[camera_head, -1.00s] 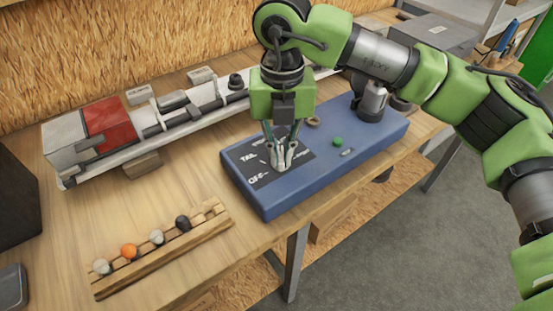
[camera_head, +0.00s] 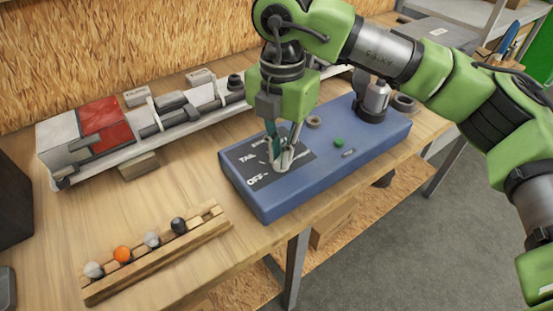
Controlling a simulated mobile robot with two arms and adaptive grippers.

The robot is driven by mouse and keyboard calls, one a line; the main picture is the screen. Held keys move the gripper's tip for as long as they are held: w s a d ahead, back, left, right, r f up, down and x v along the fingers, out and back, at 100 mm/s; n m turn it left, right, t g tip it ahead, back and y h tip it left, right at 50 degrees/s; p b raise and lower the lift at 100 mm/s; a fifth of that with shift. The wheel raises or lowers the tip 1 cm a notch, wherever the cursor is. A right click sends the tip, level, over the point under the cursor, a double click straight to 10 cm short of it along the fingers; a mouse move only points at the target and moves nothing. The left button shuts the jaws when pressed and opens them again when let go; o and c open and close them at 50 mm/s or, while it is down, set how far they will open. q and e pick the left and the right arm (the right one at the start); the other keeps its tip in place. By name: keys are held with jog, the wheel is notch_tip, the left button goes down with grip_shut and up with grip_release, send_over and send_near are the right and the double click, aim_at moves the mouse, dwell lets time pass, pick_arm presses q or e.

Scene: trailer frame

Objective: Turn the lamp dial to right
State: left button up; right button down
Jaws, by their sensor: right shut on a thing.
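The lamp dial sits on the dark label panel (camera_head: 245,166) of a blue control box (camera_head: 310,182) on the workbench. The panel carries white words, among them TAIL and OFF. My right gripper (camera_head: 282,162) points down over the panel and is shut on the dial, whose body is mostly hidden between the fingers. The gripper looks twisted about its vertical axis. My left gripper is not in view.
A green button (camera_head: 339,142), a small ring (camera_head: 313,121) and a grey cylinder (camera_head: 372,100) are on the box. A wooden rack (camera_head: 150,264) with several balls lies at front left. A red-and-grey machine (camera_head: 105,125) stands behind. Bare bench lies between.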

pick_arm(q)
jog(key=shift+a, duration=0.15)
pick_arm(e)
jog(key=shift+f, duration=0.1)
jog(key=m+b, duration=0.1)
jog(key=m, duration=0.1)
jog(key=shift+f+m, duration=0.1)
jog(key=shift+m, duration=0.3)
jog(key=shift+m+b, duration=0.45)
jog(key=shift+m, duration=0.75)
jog(key=c, duration=2)
grip_release()
jog(key=shift+c, duration=0.2)
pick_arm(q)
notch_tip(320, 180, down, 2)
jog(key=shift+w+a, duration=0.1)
pick_arm(e)
jog(key=shift+r, duration=0.2)
